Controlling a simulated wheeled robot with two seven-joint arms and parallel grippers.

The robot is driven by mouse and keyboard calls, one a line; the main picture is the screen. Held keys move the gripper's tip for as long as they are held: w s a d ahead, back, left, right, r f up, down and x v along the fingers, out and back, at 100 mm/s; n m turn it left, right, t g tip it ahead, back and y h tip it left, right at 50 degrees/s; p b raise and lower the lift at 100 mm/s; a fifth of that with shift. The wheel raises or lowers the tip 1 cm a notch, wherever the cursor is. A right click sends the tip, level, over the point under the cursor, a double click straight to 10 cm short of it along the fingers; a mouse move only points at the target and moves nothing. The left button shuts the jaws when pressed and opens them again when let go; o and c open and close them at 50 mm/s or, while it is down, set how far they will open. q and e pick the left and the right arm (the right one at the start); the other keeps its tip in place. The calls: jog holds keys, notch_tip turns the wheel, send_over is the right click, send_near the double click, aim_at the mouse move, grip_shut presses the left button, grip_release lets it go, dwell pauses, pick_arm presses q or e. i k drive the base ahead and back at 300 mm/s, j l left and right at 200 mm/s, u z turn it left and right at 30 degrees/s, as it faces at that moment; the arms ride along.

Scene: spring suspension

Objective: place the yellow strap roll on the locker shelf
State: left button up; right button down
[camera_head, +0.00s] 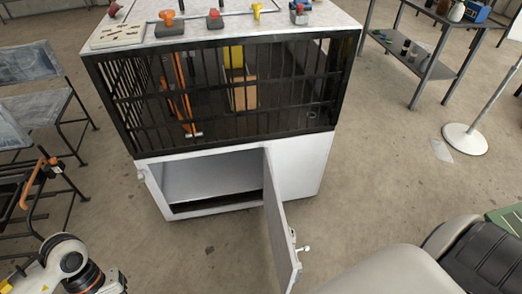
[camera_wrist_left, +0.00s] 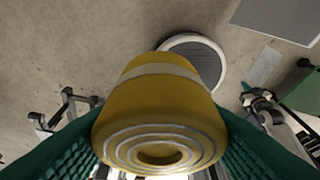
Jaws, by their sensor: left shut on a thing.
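The yellow strap roll (camera_wrist_left: 158,110) fills the middle of the left wrist view, with pale bands around it and rings on its near end. My left gripper (camera_wrist_left: 160,135) is shut on it, with a green ribbed finger on each side. In the head view neither the roll nor the left gripper shows; only part of my left arm is at the bottom left. The white locker (camera_head: 300,165) stands in the middle. Its door (camera_head: 280,220) hangs open towards me, and the pale shelf (camera_head: 213,180) inside looks empty. My right gripper is not in view.
Chairs (camera_head: 30,100) stand at the left and a grey rack (camera_head: 425,60) at the back right. Floor is bare before the locker; the open door juts into it.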

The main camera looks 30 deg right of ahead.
aim_at(216, 169)
jog(key=i+j+z, duration=0.2)
jog(key=z, duration=0.3)
jog(key=i+j+z, duration=0.2)
jog(key=z, duration=0.3)
jog(key=i+j+z, duration=0.1)
jog(key=j+z, duration=0.75)
jog(key=z, duration=0.15)
jog(key=i, duration=0.05)
